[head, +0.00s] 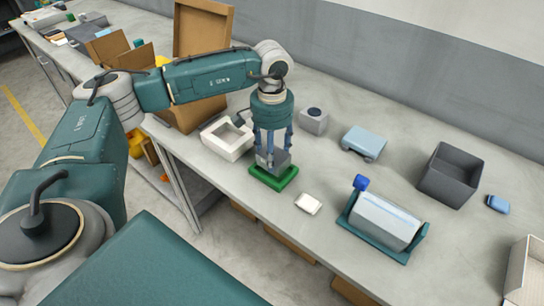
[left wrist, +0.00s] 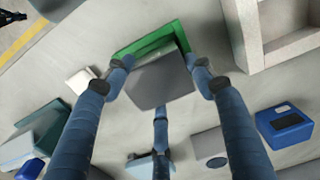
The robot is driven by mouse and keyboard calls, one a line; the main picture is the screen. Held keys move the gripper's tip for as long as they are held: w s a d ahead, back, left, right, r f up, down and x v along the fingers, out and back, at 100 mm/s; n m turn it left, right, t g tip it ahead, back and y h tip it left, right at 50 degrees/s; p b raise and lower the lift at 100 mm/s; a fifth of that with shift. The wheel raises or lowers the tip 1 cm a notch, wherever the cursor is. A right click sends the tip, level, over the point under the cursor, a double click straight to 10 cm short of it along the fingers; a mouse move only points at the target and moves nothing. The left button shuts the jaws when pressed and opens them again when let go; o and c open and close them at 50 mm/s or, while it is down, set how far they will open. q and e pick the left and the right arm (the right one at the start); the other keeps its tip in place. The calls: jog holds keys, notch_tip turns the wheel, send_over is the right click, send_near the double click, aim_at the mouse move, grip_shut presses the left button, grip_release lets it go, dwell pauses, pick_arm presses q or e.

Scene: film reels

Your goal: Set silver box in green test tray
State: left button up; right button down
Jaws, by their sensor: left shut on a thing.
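The silver box (head: 277,160) is a small grey block held between the fingers of my left gripper (head: 270,153). The wrist view shows the box (left wrist: 160,83) with the fingertips of the left gripper (left wrist: 160,82) on either side of it. The green test tray (head: 273,182) lies on the bench directly under the box. In the wrist view the tray's green rim (left wrist: 150,43) shows beyond the box. The box covers much of the tray, and I cannot tell whether it touches the tray floor. My right gripper is not in view.
A white open frame (head: 228,142) stands left of the tray. A small white block (head: 308,204) lies to its right. A grey box with a dark dial (head: 313,121) is behind. A teal cradle with a silver body (head: 385,222) and a dark open bin (head: 450,178) stand farther right.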

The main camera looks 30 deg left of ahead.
pick_arm(q)
notch_tip(320, 180, down, 3)
jog(key=shift+r, duration=0.15)
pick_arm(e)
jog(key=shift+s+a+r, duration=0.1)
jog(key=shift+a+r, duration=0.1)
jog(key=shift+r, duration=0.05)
pick_arm(q)
jog(key=shift+f, duration=0.2)
jog(key=o, duration=1.2)
jog(key=shift+r, duration=0.1)
jog(key=shift+o, duration=0.2)
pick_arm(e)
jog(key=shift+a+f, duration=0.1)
pick_arm(q)
jog(key=shift+r, duration=0.1)
